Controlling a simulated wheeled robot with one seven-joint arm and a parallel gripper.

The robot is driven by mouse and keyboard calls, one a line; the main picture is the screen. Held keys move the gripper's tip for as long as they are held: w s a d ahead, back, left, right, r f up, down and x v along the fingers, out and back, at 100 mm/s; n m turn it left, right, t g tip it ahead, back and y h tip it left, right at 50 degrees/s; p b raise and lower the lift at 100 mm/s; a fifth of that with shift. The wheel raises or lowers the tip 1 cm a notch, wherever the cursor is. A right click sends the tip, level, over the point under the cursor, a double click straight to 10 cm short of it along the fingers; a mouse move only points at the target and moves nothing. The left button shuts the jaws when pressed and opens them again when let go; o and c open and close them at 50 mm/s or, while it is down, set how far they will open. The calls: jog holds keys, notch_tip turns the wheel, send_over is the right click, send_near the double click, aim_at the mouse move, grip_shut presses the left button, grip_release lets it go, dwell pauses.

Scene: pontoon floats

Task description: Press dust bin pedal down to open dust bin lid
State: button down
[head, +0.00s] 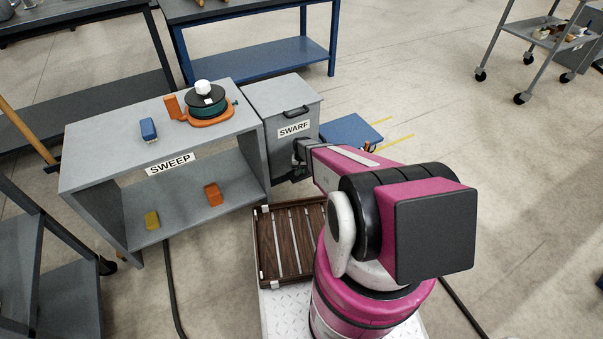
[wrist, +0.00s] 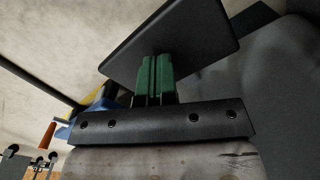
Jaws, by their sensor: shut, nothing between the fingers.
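The grey dust bin (head: 283,103), labelled SWARF, stands right of the grey SWEEP shelf. Its lid (head: 280,91) lies flat and closed, with a dark handle at the front. My arm reaches to the front of the bin, and its wrist hides the lower front there. In the wrist view my gripper (wrist: 153,58) has its green fingers shut together and empty. A dark flat plate (wrist: 190,35), which looks like the pedal, lies just beyond the fingertips. I cannot tell whether they touch it. The bin's grey wall (wrist: 275,85) fills the right side of that view.
The shelf (head: 85,150) holds a blue block, an orange tool with a reel, and yellow and orange blocks. A low blue platform (head: 347,130) stands right of the bin.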

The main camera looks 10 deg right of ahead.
jog(key=shift+f, duration=0.95)
jog(key=shift+w+f, duration=0.1)
jog(key=shift+f, duration=2)
jog(key=shift+r, duration=5.6)
jog(key=s+r, duration=0.7)
jog(key=r, duration=0.4)
jog(key=s+r+n, duration=0.1)
jog(key=s+r, duration=0.6)
jog(key=r, duration=0.4)
jog(key=s+r+n, duration=0.1)
jog(key=s+r, duration=0.6)
jog(key=r, duration=0.4)
jog(key=shift+s, duration=0.25)
